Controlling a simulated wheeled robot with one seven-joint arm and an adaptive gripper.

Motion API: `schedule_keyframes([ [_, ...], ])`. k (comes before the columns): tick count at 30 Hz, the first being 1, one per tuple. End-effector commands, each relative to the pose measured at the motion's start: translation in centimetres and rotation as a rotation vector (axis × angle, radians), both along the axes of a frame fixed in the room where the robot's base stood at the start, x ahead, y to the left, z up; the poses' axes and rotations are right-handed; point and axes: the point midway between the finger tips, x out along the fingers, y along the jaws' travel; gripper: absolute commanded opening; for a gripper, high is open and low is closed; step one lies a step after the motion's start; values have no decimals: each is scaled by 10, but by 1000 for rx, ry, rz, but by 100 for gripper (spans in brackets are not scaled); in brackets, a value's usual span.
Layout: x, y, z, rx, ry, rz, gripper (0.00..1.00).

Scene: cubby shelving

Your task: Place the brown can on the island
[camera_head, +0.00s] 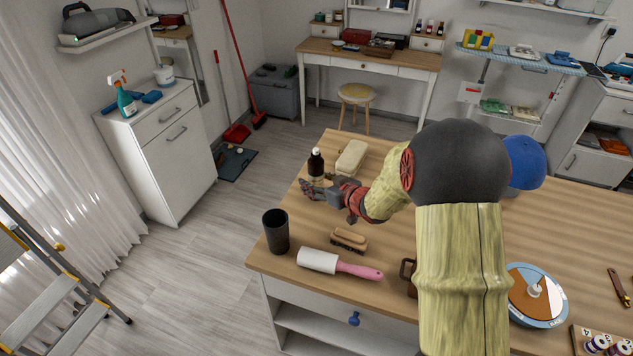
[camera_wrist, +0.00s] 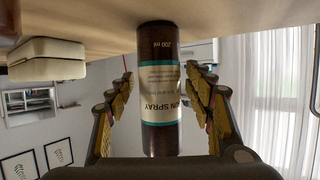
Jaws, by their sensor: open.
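The brown can (camera_head: 316,166), a dark brown spray bottle with a pale label, stands upright on the wooden island top (camera_head: 395,255) near its far left corner. In the wrist view, which is upside down, the can (camera_wrist: 160,95) fills the middle, with "SPRAY" and "200 ml" on its label. My gripper (camera_head: 316,188) reaches toward it low over the island. The wrist view shows my gripper (camera_wrist: 163,100) open, one finger on each side of the can, with gaps between. The can's lower part is partly hidden by my gripper in the head view.
A cream block-like object (camera_head: 352,157) lies just right of the can. Nearer are a black cup (camera_head: 276,231), a brush (camera_head: 349,240) and a lint roller (camera_head: 320,261). Floor lies beyond the island's left edge.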

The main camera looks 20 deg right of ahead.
Motion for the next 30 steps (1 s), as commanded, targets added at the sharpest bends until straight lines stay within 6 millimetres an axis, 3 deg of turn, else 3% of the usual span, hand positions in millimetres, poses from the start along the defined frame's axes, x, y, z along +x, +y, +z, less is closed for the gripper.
schedule_keyframes([
  [11, -2, -1, 6, 0, 0, -1, 54],
  [24, -76, -16, 39, 0, -1, -3, 54],
  [30, -101, -21, 48, 0, -1, -2, 54],
])
